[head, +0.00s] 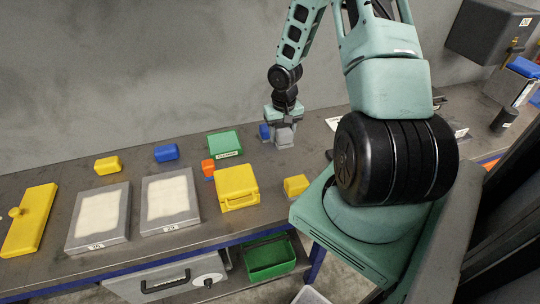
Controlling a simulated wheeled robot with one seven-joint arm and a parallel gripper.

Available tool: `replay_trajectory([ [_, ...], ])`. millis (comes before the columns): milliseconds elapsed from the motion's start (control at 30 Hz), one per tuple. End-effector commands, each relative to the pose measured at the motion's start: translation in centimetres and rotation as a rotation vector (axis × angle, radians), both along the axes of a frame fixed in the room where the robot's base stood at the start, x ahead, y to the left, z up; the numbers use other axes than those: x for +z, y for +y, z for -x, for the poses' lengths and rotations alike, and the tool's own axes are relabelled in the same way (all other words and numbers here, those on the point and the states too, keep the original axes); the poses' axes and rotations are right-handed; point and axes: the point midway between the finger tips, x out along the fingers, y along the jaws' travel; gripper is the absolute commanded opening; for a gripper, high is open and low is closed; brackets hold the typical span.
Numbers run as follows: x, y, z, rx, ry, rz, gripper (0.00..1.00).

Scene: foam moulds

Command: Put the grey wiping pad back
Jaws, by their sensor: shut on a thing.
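The grey wiping pad (285,139) is a small pale grey block at the back of the bench, right of centre in the head view. My gripper (284,123) points down over it and is shut on it. The jaws hide the pad's upper part. The pad's lower end is at or just above the bench top; I cannot tell if it touches.
A green box (224,144), an orange block (208,167), a yellow case (237,188) and a yellow block (296,185) stand nearby. Two filled moulds (127,215) (198,207) lie left. The bench (262,165) is bare before the pad.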

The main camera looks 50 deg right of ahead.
Motion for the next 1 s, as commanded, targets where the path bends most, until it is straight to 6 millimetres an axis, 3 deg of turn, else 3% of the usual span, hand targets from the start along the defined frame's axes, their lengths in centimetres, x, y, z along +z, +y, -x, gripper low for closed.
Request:
replay_trajectory([
  [700,-8.9,0.1,0.1,0.003,0.003,-0.001,0.31],
  [1000,-10.0,0.0,0.0,0.000,0.001,0.001,0.31],
])
